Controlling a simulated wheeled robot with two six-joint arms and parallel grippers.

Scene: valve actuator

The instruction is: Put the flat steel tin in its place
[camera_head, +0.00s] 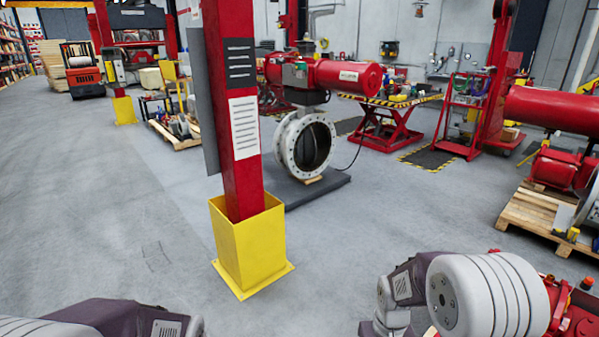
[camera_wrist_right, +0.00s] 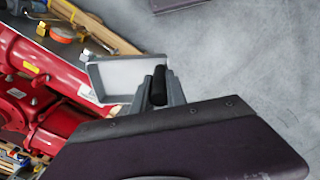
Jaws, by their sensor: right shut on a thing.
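In the right wrist view, the flat steel tin (camera_wrist_right: 112,76) is a shallow light-grey rectangular piece with a raised rim. My right gripper (camera_wrist_right: 157,88) is shut on its right end, and the tin sticks out to the left of the fingers. Part of the tin is hidden behind the fingers. In the head view, my right arm is at the lower right, but its gripper and the tin cannot be made out. My left arm shows only at the lower left edge, without its gripper.
In the wrist view, a red machine (camera_wrist_right: 60,95) and a wooden pallet (camera_wrist_right: 95,28) with tools lie left of the tin; bare floor is right. The head view shows a red post in a yellow guard (camera_head: 250,250), a flanged valve (camera_head: 303,148) with red actuator, and a red lift table (camera_head: 385,125).

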